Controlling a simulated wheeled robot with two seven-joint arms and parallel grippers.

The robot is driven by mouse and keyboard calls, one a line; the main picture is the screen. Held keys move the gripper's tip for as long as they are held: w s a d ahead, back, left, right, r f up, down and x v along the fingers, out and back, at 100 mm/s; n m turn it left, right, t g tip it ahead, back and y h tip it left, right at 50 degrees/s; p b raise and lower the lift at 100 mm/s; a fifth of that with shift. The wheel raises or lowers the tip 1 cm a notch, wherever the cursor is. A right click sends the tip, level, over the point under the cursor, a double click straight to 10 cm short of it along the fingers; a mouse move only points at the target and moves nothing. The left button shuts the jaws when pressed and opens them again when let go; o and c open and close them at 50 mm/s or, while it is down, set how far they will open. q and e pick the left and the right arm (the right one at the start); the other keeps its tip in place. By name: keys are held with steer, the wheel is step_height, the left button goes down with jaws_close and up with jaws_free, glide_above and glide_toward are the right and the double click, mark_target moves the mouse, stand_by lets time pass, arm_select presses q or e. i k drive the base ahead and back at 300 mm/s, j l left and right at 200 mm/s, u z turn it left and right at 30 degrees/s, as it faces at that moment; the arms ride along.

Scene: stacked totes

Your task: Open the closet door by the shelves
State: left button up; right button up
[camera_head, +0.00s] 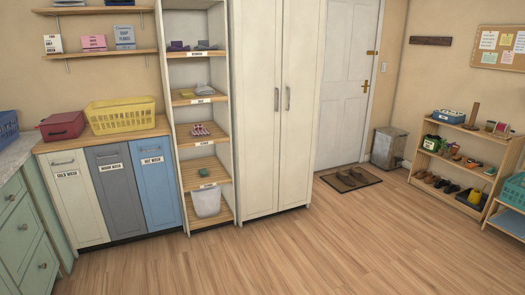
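A tall cream closet (242,130) with two doors stands at the middle of the view, directly right of an open shelf unit (227,100). Its left door (258,60) and right door (300,60) both look shut. Each door has a vertical metal handle near the centre seam: the left handle (276,99) and the right handle (288,98). The shelf unit holds folded cloths and a white bin (206,201) at the bottom. Neither of my grippers is in view.
Open wood floor (270,255) lies in front of the closet. A shoe rack (446,199) stands far right; laundry cabinets (115,185) stand left.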

mark_target(258, 24)
steer(key=i, duration=2.6)
